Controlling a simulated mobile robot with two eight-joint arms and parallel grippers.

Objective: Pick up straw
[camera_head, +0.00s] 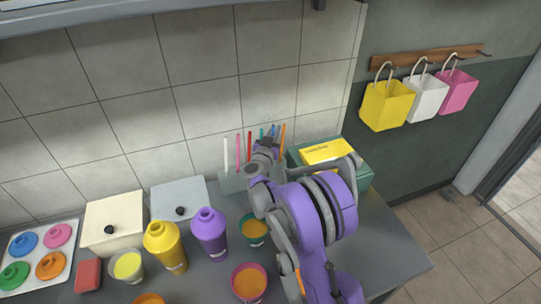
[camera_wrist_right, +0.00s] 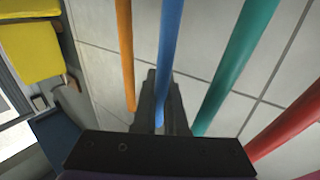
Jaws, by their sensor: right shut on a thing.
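Several straws stand upright in a grey holder (camera_head: 230,184) against the tiled wall: white (camera_head: 227,152), pink (camera_head: 238,150), red (camera_head: 250,143), teal, blue and orange (camera_head: 283,133). My right gripper (camera_head: 266,150) is at the holder's right part and hides some of it. In the right wrist view my right gripper (camera_wrist_right: 161,108) is shut on the blue straw (camera_wrist_right: 171,35). The orange straw (camera_wrist_right: 125,50) is close on its left, the teal straw (camera_wrist_right: 236,65) on its right, and the red straw (camera_wrist_right: 290,130) farther right. The straw bottoms are hidden. My left gripper is not in view.
A green box (camera_head: 362,178) with a yellow top stands right of the holder. Purple (camera_head: 210,235) and yellow (camera_head: 165,247) bottles, cups (camera_head: 249,282) and two lidded containers (camera_head: 115,222) crowd the counter's left and middle. Bags (camera_head: 388,105) hang on the right wall.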

